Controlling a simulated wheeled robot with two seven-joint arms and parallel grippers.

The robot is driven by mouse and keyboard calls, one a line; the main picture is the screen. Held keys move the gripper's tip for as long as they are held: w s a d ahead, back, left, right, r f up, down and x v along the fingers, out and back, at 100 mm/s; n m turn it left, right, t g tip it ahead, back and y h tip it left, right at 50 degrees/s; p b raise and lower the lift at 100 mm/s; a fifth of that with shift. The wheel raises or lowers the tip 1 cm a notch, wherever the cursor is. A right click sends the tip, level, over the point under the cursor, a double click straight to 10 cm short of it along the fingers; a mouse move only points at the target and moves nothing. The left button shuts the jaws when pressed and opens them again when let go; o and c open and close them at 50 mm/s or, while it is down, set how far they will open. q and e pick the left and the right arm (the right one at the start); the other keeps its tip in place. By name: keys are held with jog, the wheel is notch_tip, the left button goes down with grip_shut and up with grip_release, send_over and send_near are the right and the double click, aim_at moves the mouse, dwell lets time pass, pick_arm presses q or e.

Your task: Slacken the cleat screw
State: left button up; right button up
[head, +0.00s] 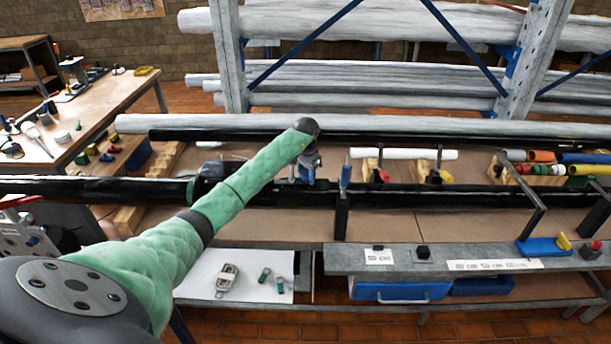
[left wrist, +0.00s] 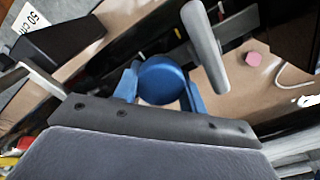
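In the head view my left gripper (head: 305,172) points down at the black bar on the bench, where black fittings sit around it. In the left wrist view its two blue fingers (left wrist: 162,88) stand apart, one on each side of a round blue knob (left wrist: 163,76), seen end-on; this may be the cleat screw's head. The fingers lie very close to the knob's edges; I cannot tell whether they press on it. The cleat below is mostly hidden by the gripper in the head view. My right gripper is not in view.
A blue-topped upright (head: 346,172) stands just right of the gripper. A grey cylinder (left wrist: 206,45) rises near the knob. A grey shelf (head: 450,258) with blue bins runs in front; racks with pipes stand behind.

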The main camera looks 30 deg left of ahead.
aim_at(307, 172)
pick_arm(q)
jog(key=o, duration=0.3)
jog(key=shift+w+a+r, duration=0.1)
jog(key=shift+a+r, duration=0.05)
jog(key=shift+r, duration=0.1)
jog(key=shift+o, duration=0.4)
jog(key=shift+f, duration=0.15)
jog(key=shift+r, duration=2.45)
